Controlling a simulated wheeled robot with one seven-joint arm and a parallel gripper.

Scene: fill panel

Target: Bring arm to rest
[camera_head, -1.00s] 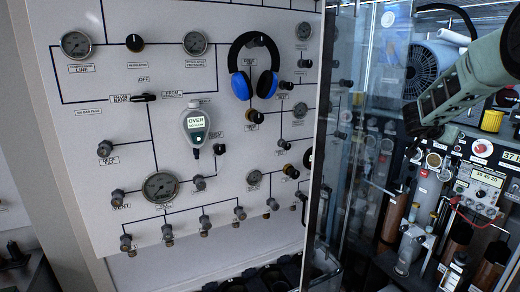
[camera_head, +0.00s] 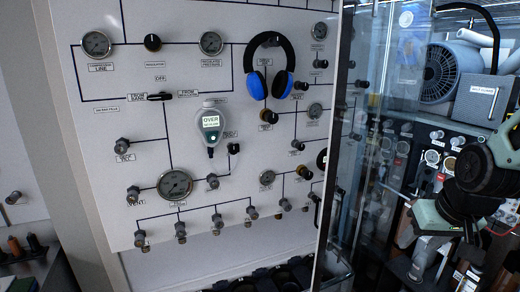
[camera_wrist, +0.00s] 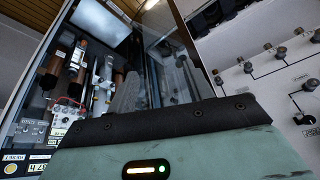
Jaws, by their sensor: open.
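My gripper (camera_wrist: 157,88) shows in the wrist view as two grey ribbed fingers beyond the dark wrist edge. The fingers stand apart, with nothing seen between them, so it is open and empty. In the head view my pale green and black arm is folded at the right edge, in front of the equipment behind the glass. The fingers cannot be made out clearly there.
A white fill panel (camera_head: 100,165) with gauges and valves fills the left and middle. Blue headphones (camera_head: 268,65) and a handheld meter (camera_head: 211,126) hang on it. A glass panel (camera_head: 372,130) stands between it and the equipment rack (camera_head: 430,140).

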